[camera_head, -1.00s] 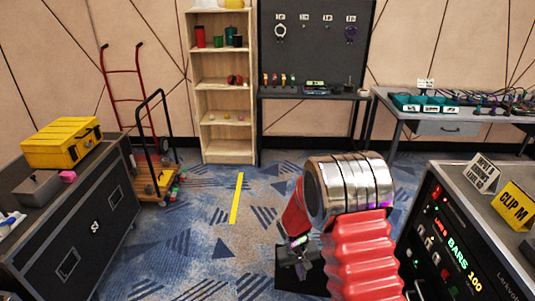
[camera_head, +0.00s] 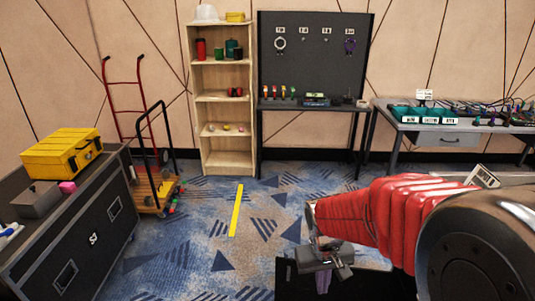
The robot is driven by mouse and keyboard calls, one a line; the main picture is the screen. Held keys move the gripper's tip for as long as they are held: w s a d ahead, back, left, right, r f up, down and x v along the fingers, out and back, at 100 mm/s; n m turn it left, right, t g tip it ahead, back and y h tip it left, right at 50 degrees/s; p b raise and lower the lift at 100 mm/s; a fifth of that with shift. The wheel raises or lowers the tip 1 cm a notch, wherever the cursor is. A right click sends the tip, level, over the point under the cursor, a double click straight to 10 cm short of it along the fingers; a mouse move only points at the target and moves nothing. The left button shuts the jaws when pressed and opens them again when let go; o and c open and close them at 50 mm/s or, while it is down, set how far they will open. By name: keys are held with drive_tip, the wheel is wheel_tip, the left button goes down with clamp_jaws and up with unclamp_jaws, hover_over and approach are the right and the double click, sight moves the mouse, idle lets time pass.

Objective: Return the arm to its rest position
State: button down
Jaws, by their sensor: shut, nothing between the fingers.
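My arm comes in from the lower right of the head view, with its red ribbed sleeve stretching left from a large dark joint. My gripper (camera_head: 322,277) hangs at the sleeve's left end, pointing down, over a dark flat area at the bottom of the picture. Its fingers are small and partly blurred together. They look shut with nothing held.
A black case (camera_head: 88,225) with a yellow toolbox (camera_head: 62,153) stands at left, beside a trolley (camera_head: 153,190). A wooden shelf (camera_head: 226,165), a dark pegboard bench (camera_head: 315,105) and a grey table (camera_head: 455,128) line the wall. The patterned carpet between is clear, with a yellow strip (camera_head: 236,212).

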drive_tip(key=s+d+r+m+t+y, duration=0.1)
drive_tip(key=s+r+t, duration=0.4)
drive_tip(key=s+r, duration=0.8)
wheel_tip(320, 180, up, 4)
drive_tip(key=shift+d+f, duration=0.1)
drive_tip(key=shift+d, duration=0.3)
drive_tip(key=shift+a, duration=0.1)
idle(0.3)
